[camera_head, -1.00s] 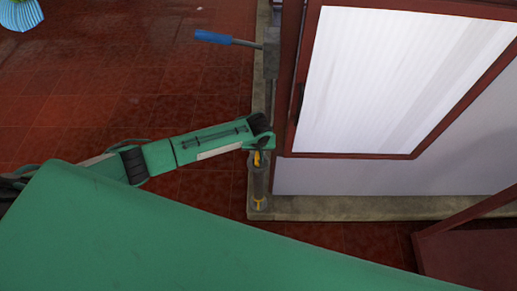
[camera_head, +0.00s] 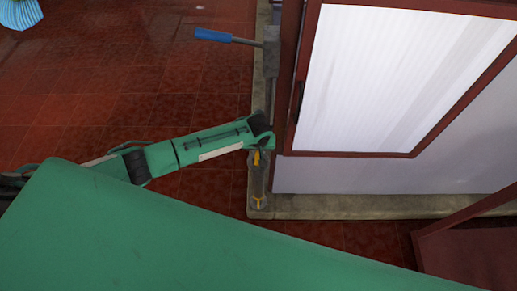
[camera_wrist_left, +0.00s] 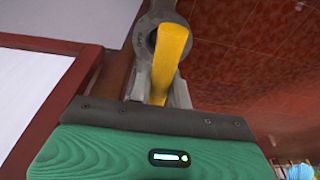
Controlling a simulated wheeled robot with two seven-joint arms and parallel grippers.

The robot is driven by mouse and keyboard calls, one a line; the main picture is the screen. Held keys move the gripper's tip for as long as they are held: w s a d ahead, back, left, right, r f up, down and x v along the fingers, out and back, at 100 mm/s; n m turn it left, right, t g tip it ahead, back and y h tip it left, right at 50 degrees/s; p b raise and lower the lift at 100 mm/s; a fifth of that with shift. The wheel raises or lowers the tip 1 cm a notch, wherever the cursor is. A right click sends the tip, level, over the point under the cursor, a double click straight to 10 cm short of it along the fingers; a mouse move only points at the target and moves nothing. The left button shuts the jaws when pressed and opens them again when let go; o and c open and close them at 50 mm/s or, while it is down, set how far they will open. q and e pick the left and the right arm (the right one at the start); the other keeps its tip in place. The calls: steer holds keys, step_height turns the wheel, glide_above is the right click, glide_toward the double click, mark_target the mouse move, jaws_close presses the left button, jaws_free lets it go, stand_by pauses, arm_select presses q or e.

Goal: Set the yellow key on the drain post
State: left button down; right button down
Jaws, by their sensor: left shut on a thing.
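The yellow key (camera_wrist_left: 172,48) is between the two grey fingers of my left gripper (camera_wrist_left: 163,88) in the left wrist view. The fingers are shut on it. Its far end overlaps the round opening of a grey ring-shaped part (camera_wrist_left: 145,22); I cannot tell whether it touches it or sits in it. In the head view the left gripper (camera_head: 258,180) points down at the wall's corner, with small bits of yellow (camera_head: 258,203) at its lower end. I cannot make out the drain post for certain. My right gripper is not in view.
A grey upright fitting (camera_head: 271,55) with a blue-handled lever (camera_head: 213,35) stands just beyond my left arm. A red-framed white panel (camera_head: 400,80) and a low concrete ledge (camera_head: 350,207) are to the right. Red tiled floor (camera_head: 120,70) is open at left.

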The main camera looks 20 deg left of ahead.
arm_select(q)
steer(key=shift+p, duration=0.35)
stand_by(0.3)
steer(key=shift+f, duration=0.1)
steer(key=c, duration=0.8)
jaws_free()
steer(key=shift+c, duration=0.2)
steer(key=p+v, duration=0.2)
steer(key=p, duration=0.1)
steer(key=w+p+v, duration=0.1)
steer(key=p+v, duration=0.5)
steer(key=shift+w+a+r, duration=0.2)
steer(key=shift+w+r, duration=0.1)
steer(key=shift+r, duration=0.1)
